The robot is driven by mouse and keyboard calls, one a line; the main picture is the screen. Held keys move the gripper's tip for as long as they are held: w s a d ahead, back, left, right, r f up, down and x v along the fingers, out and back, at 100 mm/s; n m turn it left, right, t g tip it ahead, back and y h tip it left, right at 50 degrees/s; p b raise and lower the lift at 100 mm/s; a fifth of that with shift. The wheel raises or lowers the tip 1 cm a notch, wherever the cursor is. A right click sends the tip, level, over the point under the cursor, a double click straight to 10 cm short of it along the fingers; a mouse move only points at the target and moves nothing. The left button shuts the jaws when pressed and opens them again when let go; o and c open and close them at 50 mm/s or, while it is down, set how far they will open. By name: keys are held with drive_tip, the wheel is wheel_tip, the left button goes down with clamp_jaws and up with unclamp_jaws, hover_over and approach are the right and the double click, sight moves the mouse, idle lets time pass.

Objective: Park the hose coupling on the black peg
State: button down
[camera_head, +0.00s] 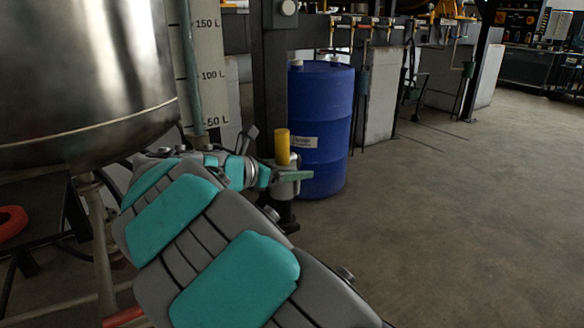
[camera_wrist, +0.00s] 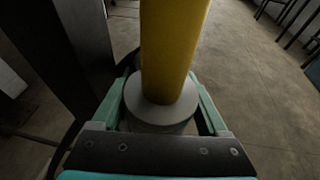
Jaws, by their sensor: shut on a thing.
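The hose coupling has an upright yellow cylinder (camera_head: 283,147) on a grey collar. It also shows in the wrist view as a yellow cylinder (camera_wrist: 172,45) above a round grey flange. My gripper (camera_head: 287,177) is shut on it, with one green finger on each side of the grey part in the wrist view (camera_wrist: 160,108). A short dark piece (camera_head: 286,211) shows just below the coupling. I cannot tell whether it is the black peg or part of the hose, nor whether the coupling touches it. The coupling's underside is hidden.
A blue drum (camera_head: 320,120) stands close behind the coupling. A dark upright post (camera_head: 271,75) rises behind my gripper, and one fills the wrist view's left side (camera_wrist: 75,45). A steel tank (camera_head: 80,70) hangs at the left. The floor (camera_head: 460,210) at the right is clear.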

sight(292, 193)
drive_tip(key=shift+f, duration=3.25)
unclamp_jaws()
idle(0.4)
wheel_tip(292, 193, up, 6)
drive_tip(key=shift+r, duration=0.1)
drive_tip(key=shift+f+b, duration=0.25)
drive_tip(key=shift+b, duration=2)
wheel_tip(292, 193, up, 6)
drive_tip(key=shift+r+p, duration=0.1)
drive_tip(key=shift+p, duration=1)
drive_tip(key=shift+b, duration=1.1)
